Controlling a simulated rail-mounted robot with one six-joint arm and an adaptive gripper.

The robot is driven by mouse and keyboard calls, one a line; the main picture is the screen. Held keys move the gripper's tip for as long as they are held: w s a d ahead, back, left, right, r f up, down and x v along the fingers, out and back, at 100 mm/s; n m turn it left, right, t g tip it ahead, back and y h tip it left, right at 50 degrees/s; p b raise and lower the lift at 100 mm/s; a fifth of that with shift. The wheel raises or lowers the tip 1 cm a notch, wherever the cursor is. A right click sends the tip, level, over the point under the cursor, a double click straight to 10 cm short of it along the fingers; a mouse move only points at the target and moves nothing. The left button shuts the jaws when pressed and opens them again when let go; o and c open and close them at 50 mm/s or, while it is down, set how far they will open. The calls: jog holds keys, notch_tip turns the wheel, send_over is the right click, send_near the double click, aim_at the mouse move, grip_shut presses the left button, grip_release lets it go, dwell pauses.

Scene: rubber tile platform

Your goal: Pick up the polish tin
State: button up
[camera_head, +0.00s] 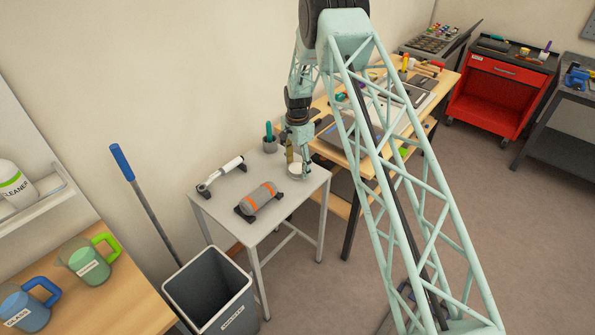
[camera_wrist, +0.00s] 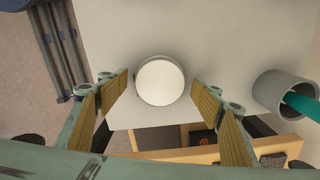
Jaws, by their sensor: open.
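A round tin with a pale lid, which I take for the polish tin (camera_wrist: 160,81), stands near the edge of the small grey table (camera_head: 225,208). It also shows in the head view (camera_head: 295,171), partly hidden by my gripper (camera_head: 298,160). In the wrist view my gripper (camera_wrist: 160,88) is open, with its yellowish finger pads on the left and right of the tin. Gaps show between the pads and the tin, with no contact visible. I cannot tell the exact height of the fingertips above the table.
A grey cup (camera_head: 269,144) with a green-handled tool stands close by; the wrist view shows it right of the tin (camera_wrist: 272,92). A grey roll with orange bands (camera_head: 258,198) and a white roller (camera_head: 222,172) lie on the table. A wooden workbench (camera_head: 335,149) adjoins behind.

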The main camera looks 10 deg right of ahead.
aim_at(297, 168)
jog(key=shift+c, duration=0.4)
jog(key=c, duration=1)
jog(key=shift+r, duration=0.2)
jog(key=shift+r, duration=1.65)
jog(key=s+a, duration=0.1)
jog(key=s, duration=0.4)
jog(key=s+a+r, duration=0.1)
jog(key=s+a, duration=0.1)
jog(key=s, duration=0.3)
jog(key=s+a+b, duration=0.1)
jog(key=s+a, duration=0.1)
jog(key=s, duration=0.3)
jog(key=shift+r, duration=0.15)
